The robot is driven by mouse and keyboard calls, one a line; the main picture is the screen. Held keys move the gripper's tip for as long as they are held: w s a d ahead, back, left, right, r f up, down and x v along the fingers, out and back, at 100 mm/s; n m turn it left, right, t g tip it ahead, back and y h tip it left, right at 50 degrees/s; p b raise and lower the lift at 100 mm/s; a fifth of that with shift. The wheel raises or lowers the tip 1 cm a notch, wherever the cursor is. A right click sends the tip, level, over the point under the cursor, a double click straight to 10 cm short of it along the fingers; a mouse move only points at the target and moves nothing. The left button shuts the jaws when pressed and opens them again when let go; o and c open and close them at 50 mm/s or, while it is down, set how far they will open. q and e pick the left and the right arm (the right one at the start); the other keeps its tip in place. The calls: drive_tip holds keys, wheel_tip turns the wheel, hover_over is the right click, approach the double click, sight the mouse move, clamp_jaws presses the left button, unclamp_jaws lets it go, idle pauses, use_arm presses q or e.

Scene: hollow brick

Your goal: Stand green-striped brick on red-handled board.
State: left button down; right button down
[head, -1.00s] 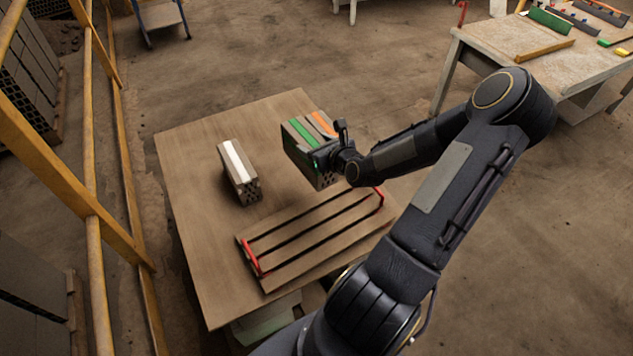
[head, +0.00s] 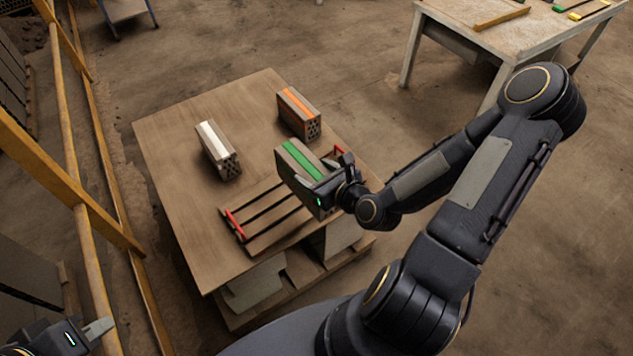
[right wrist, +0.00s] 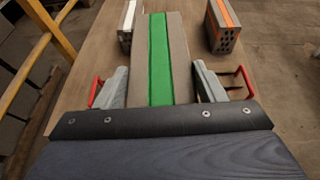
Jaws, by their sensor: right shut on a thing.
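The green-striped brick (head: 302,165) is held in my right gripper (head: 330,184), which is shut on it. In the right wrist view the brick (right wrist: 160,58) lies between the two grey fingers, its green stripe running away from me. The red-handled board (head: 262,227) lies on the wooden table, slatted, with a red handle at each end. The brick is over the board's right part and hides some of it; I cannot tell the gap between them. Both red handles show beside the fingers in the right wrist view. My left gripper (head: 97,329) is at the lower left, partly out of frame, away from the table.
A white-striped brick (head: 218,150) and an orange-striped brick (head: 299,113) stand on the wooden table (head: 168,137) behind the board. A yellow railing (head: 75,190) runs along the left. Another table (head: 480,45) with coloured items stands at the upper right.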

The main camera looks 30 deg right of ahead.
drive_tip(key=w+d+f+b, duration=0.1)
drive_tip(key=w+d+f, duration=0.6)
drive_tip(key=w+f, duration=0.4)
drive_tip(key=shift+d+f, duration=0.2)
drive_tip(key=shift+f, duration=0.5)
drive_tip(key=shift+f, duration=0.15)
drive_tip(key=shift+c, duration=1.6)
unclamp_jaws()
drive_tip(key=shift+s, duration=0.15)
